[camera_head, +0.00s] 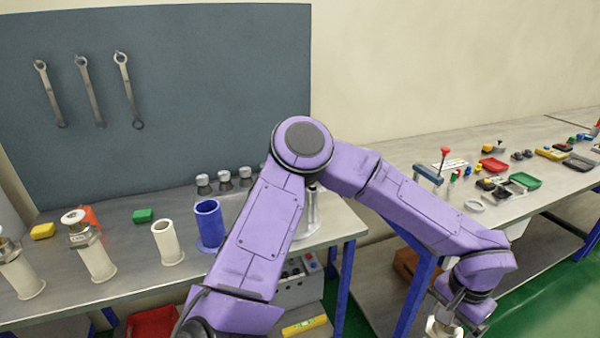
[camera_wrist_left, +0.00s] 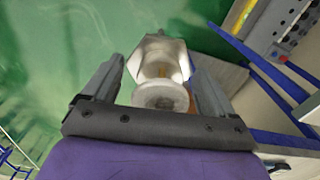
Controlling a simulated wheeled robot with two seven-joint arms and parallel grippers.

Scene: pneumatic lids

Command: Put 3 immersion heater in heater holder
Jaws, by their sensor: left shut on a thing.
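My left gripper (camera_head: 452,306) is at the lower right of the head view, beyond the front of the benches. It is shut on an immersion heater (camera_wrist_left: 165,62) with a pale round cap and a metal hex collar. The heater's lower part is hidden. Two similar heaters, one with its hex collar in view (camera_head: 84,238) and one cut by the left edge (camera_head: 8,248), stand upright in pale cylinders on the left bench. A pale open cylinder (camera_head: 168,245) and a blue open cylinder (camera_head: 208,226) stand to their right and look empty. I cannot tell which is the named holder. My right gripper is out of view.
Several small metal-topped items (camera_head: 224,180) stand at the bench's back. My left arm partly hides a metal cylinder (camera_head: 312,215). Yellow (camera_head: 43,231) and green (camera_head: 142,215) blocks lie behind the cylinders. The right bench (camera_head: 420,150) carries tools and trays. Green floor shows below the gripper.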

